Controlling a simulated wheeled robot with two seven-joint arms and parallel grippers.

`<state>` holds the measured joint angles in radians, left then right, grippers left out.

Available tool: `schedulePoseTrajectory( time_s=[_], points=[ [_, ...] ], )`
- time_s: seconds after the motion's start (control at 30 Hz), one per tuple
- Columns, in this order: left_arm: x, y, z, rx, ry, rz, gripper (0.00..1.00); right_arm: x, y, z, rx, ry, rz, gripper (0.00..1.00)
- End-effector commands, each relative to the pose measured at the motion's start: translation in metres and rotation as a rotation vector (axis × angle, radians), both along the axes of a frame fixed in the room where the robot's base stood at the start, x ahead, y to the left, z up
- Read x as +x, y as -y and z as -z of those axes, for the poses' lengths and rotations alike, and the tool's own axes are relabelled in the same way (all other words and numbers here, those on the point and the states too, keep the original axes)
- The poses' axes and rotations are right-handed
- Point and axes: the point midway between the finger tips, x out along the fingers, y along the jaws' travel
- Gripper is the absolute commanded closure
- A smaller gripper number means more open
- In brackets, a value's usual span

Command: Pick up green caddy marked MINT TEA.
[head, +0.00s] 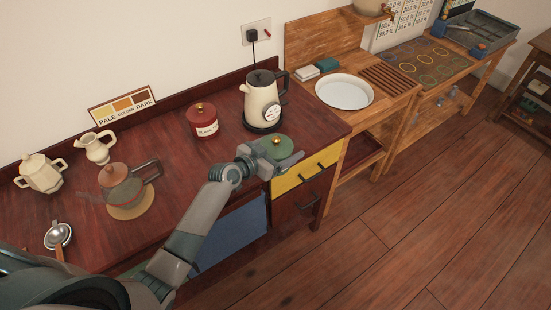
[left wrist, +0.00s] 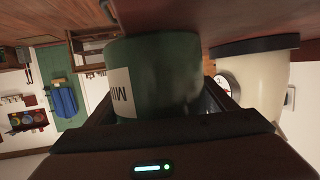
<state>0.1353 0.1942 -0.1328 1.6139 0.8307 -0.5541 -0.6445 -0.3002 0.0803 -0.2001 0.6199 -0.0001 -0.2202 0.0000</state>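The green caddy (head: 276,147) stands near the front edge of the dark red counter, above the yellow drawer. Its green lid shows in the head view, with my left gripper (head: 279,162) around its near side. In the left wrist view, which is turned over, the caddy (left wrist: 155,80) fills the space between the two dark fingers (left wrist: 165,100). Part of its white label with "MI" shows at its left. A narrow dark gap seems to show between the caddy and the right finger, so the gripper looks open around it. My right gripper is not in view.
A cream kettle (head: 263,100) stands close behind the caddy. A red canister (head: 202,120) is further left. A glass teapot (head: 122,186), a cream jug (head: 97,148), a sugar pot (head: 41,173) and a strainer (head: 58,236) stand at the left. A white plate (head: 344,92) lies on the wooden unit at the right.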

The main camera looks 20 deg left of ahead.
Motion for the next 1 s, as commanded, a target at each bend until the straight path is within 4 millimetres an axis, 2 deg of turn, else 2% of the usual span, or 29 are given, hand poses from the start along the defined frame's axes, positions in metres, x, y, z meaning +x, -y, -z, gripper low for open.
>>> schedulePoseTrajectory(
  time_s=[0.03, 0.1, 0.47, 0.9, 1.0],
  points=[
    [0.000, 0.000, 0.000, 0.000, 0.000, 0.000, 0.65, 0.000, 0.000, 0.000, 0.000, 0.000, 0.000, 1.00],
    [0.001, 0.000, -0.002, 0.000, 0.003, -0.001, 0.78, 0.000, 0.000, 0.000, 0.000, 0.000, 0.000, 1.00],
    [0.001, 0.000, -0.005, 0.001, 0.005, 0.000, 0.79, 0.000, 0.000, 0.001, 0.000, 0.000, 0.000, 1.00],
    [0.001, 0.000, -0.041, 0.000, 0.006, 0.001, 0.79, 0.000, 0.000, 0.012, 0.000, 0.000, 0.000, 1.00],
    [-0.004, 0.009, -0.047, -0.002, 0.005, 0.002, 0.79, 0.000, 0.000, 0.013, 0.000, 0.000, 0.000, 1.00]
  ],
)
